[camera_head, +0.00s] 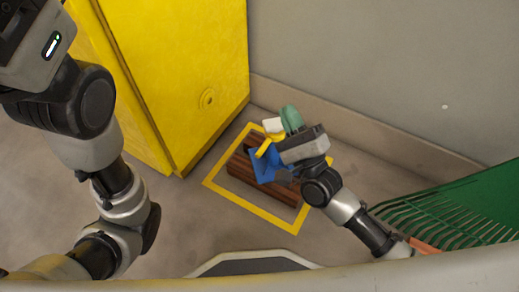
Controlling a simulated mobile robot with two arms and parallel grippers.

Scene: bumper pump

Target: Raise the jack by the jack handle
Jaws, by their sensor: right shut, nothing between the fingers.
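The blue jack (263,166) sits on dark brown wooden boards on the floor, inside a yellow outline. Yellow, white and green parts show at its top; I cannot tell which of them is the jack handle. My right gripper (287,153) is over the right side of the jack. It is shut and empty, and its housing and wrist hide part of the jack. I cannot tell if its fingers touch the jack. My left arm rises along the left edge; its gripper's fingers are out of the frame at the top left.
A tall yellow cabinet (205,75) stands close behind and left of the boards (242,172). A grey wall (390,70) with a low skirting runs behind. A green rake-like tool (460,210) is at the right. The floor left of the outline (240,210) is clear.

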